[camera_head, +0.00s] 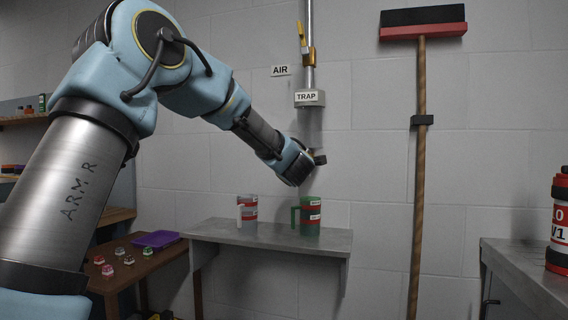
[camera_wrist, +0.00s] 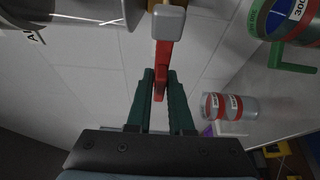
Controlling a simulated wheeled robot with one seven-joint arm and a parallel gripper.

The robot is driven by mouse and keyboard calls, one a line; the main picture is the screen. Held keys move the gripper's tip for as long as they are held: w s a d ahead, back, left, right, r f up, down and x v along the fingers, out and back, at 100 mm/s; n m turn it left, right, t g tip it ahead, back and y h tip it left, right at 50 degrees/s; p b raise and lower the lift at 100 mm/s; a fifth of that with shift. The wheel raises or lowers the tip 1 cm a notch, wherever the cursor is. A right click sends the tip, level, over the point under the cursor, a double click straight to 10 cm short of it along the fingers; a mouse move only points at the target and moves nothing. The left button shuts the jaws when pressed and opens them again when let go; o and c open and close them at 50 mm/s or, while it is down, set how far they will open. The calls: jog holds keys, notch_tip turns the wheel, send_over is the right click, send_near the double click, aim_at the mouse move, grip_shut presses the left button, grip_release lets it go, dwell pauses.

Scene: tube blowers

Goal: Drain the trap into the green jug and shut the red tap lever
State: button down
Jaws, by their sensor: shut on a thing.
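My gripper (camera_head: 318,160) is just under that bowl, partly hidden by my wrist. In the wrist view its green fingers (camera_wrist: 161,82) are shut on the red tap lever (camera_wrist: 163,58), which runs from a grey end piece (camera_wrist: 168,21). The green jug (camera_head: 309,218) stands upright on the grey shelf, below my gripper. It also shows in the wrist view (camera_wrist: 284,18), upper right, its handle sticking out.
A clear jug with red bands (camera_head: 247,213) stands left of the green jug on the shelf (camera_head: 335,240). A yellow lever (camera_head: 302,32) sits on the pipe above the trap. A broom (camera_head: 420,150) hangs to the right. A side table (camera_head: 140,258) holds a purple tray (camera_head: 155,239).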

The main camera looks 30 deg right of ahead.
jog(key=shift+f, duration=0.1)
jog(key=c, duration=0.9)
grip_release()
jog(key=b+v, duration=0.2)
jog(key=v, duration=0.9)
jog(key=shift+w, duration=0.1)
